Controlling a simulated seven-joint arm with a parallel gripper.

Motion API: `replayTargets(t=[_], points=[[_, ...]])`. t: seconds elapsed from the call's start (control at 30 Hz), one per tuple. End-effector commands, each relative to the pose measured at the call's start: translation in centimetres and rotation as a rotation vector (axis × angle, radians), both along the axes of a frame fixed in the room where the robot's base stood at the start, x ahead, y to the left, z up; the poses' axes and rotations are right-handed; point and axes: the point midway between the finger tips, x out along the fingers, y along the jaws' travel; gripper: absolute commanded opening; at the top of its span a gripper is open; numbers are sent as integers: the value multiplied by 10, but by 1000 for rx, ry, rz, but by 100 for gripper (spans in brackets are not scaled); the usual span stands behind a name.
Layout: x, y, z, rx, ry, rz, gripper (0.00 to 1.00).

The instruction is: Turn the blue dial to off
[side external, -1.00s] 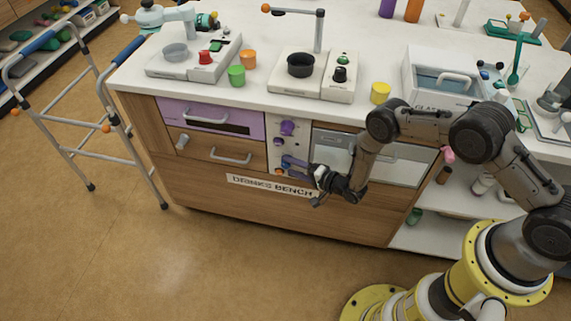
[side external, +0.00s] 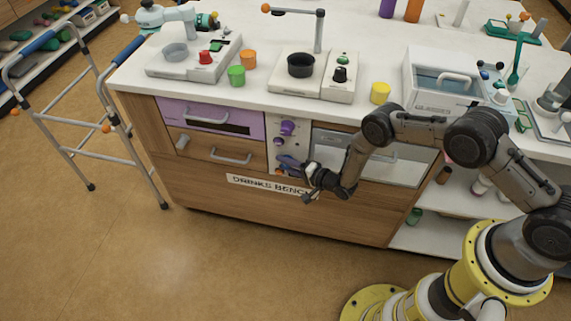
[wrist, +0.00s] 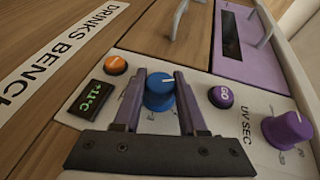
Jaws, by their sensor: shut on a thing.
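The blue dial (wrist: 157,92) is a round knob with a white pointer line on a pale control panel (wrist: 205,78). In the wrist view its line slants toward the upper right. My gripper (wrist: 159,76) has its two purple fingers on either side of the dial and is shut on it. In the side view my gripper (side external: 292,163) is at the lower part of the panel on the bench front, and it hides most of the dial there. I cannot read any off mark beside the dial.
Close to the dial are an orange button (wrist: 116,65), a green-lit temperature display (wrist: 90,98) and a purple GO button (wrist: 221,97). A purple dial (wrist: 288,130) sits farther along the panel. Drawer handles (side external: 230,156) stick out to the left.

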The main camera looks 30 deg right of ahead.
Motion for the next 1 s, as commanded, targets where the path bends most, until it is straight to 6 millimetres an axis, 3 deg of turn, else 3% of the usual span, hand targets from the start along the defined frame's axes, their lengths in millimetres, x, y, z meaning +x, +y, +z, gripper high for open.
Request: replayTargets(t=[0.47,1.0], points=[[0,0,1,-56,55,0,0],[0,1,1,-374,373,1,0]])
